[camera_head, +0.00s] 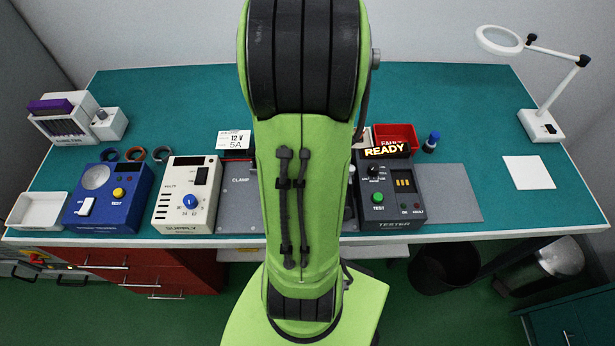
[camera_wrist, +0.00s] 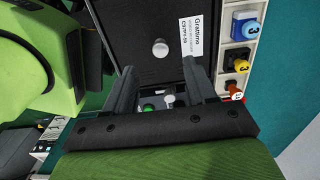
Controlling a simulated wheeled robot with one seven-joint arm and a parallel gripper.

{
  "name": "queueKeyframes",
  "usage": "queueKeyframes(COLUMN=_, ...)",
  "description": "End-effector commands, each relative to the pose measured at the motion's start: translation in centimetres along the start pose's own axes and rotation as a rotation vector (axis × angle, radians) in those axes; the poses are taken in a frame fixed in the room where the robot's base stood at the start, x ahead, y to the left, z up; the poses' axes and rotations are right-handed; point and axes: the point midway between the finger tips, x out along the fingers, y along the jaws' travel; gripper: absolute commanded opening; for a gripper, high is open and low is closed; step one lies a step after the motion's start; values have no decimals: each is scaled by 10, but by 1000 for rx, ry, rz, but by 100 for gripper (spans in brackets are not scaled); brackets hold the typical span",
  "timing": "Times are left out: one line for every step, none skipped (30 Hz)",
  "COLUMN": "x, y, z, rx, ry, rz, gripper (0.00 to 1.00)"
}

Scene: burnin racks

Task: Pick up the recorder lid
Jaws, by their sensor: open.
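In the wrist view, a dark flat panel with a round pale knob (camera_wrist: 160,48) fills the top middle. I take the panel to be the recorder lid (camera_wrist: 135,25). A white label with print, partly unreadable, is on its right part. My gripper (camera_wrist: 159,68) is open, its two dark fingers pointing at the panel, one on each side below the knob. Nothing is held between them. Whether the fingers touch the panel I cannot tell. In the head view my own arm hides the gripper and the lid.
A pale holder with numbered blue (camera_wrist: 246,22) and black (camera_wrist: 238,58) plugs stands right of the panel. On the green bench (camera_head: 420,85) are a tester (camera_head: 389,200), a supply (camera_head: 187,195), a blue device (camera_head: 108,197) and a magnifier lamp (camera_head: 500,40).

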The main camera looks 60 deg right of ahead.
Motion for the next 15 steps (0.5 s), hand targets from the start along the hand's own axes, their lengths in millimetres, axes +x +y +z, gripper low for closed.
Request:
queueKeyframes(x=10, y=0, z=0, rx=1, ry=0, rz=2, gripper=56)
queueKeyframes(x=12, y=0, z=0, rx=1, ry=0, rz=1, gripper=56)
queueKeyframes(x=16, y=0, z=0, rx=1, ry=0, rz=1, gripper=56)
queueKeyframes(x=19, y=0, z=0, rx=1, ry=0, rz=2, gripper=56)
queueKeyframes(x=23, y=0, z=0, rx=0, ry=0, rz=1, gripper=56)
queueKeyframes(x=30, y=0, z=0, rx=0, ry=0, rz=2, gripper=56)
queueKeyframes(x=37, y=0, z=-1, rx=0, ry=-1, rz=3, gripper=56)
queueKeyframes(x=43, y=0, z=-1, rx=0, ry=-1, rz=4, gripper=56)
queueKeyframes(x=51, y=0, z=-1, rx=0, ry=-1, rz=4, gripper=56)
queueKeyframes(x=56, y=0, z=-1, rx=-1, ry=-1, rz=2, gripper=56)
queueKeyframes(x=60, y=0, z=0, rx=-1, ry=-1, rz=2, gripper=56)
queueKeyframes(x=65, y=-1, z=0, rx=-1, ry=-1, rz=1, gripper=56)
queueKeyframes(x=67, y=0, z=0, rx=-2, ry=0, rz=1, gripper=56)
queueKeyframes(x=68, y=0, z=0, rx=-2, ry=0, rz=0, gripper=56)
queueKeyframes(x=68, y=-1, z=0, rx=-2, ry=0, rz=-1, gripper=56)
